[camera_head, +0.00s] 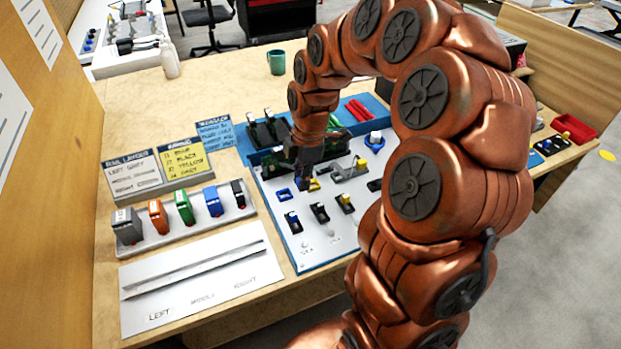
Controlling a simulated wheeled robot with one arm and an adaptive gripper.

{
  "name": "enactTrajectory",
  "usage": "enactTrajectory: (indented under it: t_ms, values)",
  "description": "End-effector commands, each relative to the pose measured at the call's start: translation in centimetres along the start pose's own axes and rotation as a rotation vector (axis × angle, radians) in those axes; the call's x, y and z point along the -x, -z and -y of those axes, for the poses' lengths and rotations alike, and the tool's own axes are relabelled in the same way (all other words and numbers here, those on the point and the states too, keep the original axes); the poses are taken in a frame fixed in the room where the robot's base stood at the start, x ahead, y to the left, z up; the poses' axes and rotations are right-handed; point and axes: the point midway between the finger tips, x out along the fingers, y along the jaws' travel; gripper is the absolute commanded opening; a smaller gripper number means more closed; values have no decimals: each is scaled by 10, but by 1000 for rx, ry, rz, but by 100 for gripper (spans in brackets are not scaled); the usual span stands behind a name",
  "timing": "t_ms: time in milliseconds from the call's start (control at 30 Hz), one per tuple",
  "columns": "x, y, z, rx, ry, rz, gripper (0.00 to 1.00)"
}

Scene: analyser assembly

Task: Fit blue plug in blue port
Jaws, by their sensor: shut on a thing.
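My gripper (305,174) is low over the white panel of the board (321,247), pointing down. It is shut on a small dark piece, apparently the blue plug (303,184), mostly hidden by the fingers. A blue-framed port (284,194) lies on the panel just left of the fingertips. A yellow port (314,185) lies just right of them. I cannot tell whether the plug touches the panel.
Several small connectors, including a dark one (320,212), stand in front of the gripper. A grey connector (349,171) is close on its right. A rack of coloured modules (184,208) and a white labelled sheet (200,280) lie left. A green mug (276,62) stands behind.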

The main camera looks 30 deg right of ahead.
Motion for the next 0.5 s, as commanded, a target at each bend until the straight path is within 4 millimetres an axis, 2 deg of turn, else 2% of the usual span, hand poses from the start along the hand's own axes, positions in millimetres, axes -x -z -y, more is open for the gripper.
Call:
enactTrajectory:
  t_ms: [500]
  values:
    - [-2, 23, -30, 1, 0, 1, 0]
